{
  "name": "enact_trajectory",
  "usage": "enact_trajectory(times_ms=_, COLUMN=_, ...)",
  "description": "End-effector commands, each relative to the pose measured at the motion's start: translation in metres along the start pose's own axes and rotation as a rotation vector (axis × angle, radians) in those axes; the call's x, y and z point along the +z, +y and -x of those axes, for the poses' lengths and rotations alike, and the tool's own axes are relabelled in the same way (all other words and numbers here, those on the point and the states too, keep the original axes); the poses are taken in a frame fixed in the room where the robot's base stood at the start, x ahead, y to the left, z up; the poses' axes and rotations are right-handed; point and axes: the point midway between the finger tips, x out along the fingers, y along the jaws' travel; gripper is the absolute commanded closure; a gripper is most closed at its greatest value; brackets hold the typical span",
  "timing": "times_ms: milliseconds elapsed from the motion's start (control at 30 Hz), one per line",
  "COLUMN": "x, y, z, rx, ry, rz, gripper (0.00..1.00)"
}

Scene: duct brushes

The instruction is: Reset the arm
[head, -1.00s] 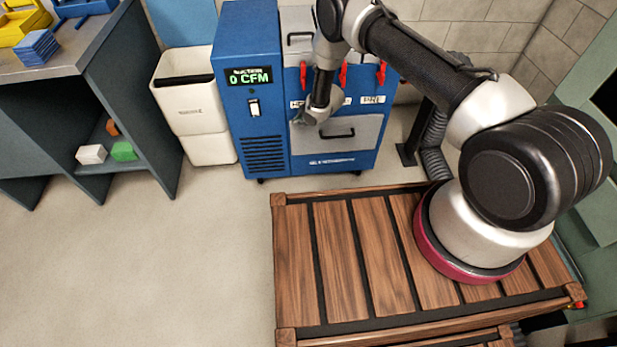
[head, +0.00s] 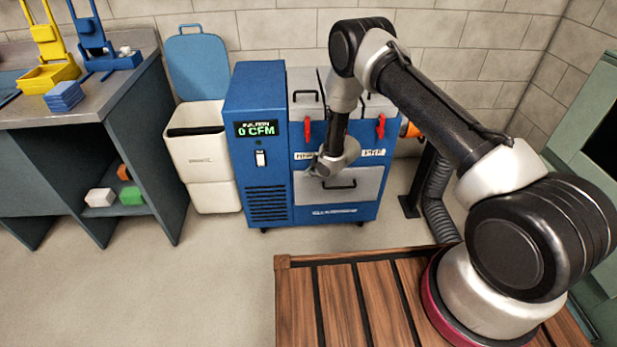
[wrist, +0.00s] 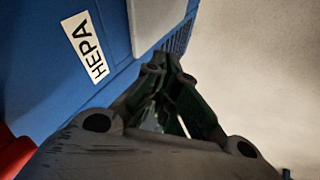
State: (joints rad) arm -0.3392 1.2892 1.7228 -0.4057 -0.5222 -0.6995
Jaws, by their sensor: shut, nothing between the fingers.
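My arm (head: 430,110) rises from its round base on the wooden-slat deck and bends down in front of the blue suction unit (head: 255,90). My gripper (head: 325,167) hangs before the unit's front, close to the label strip and the grey lower panel. In the wrist view my gripper (wrist: 172,62) has its fingers together with nothing held. The HEPA label (wrist: 85,47) shows to its left there. I cannot tell if the fingers touch the unit. The display (head: 256,129) reads 0 CFM.
Red latches (head: 381,126) sit on the unit's front. A white bin (head: 200,150) with a raised blue lid stands left of it. A grey bench (head: 120,110) holds yellow and blue items. A ribbed hose (head: 438,190) runs at right. The floor (head: 180,290) at front left is clear.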

Motion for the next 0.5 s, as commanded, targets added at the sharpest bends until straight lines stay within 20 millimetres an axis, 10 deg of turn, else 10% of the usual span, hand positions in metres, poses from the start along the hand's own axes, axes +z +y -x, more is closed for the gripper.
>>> enact_trajectory(times_ms=500, x=0.017, y=-0.014, z=0.028, rx=-0.054, ry=-0.072, rz=-0.091, gripper=1.00)
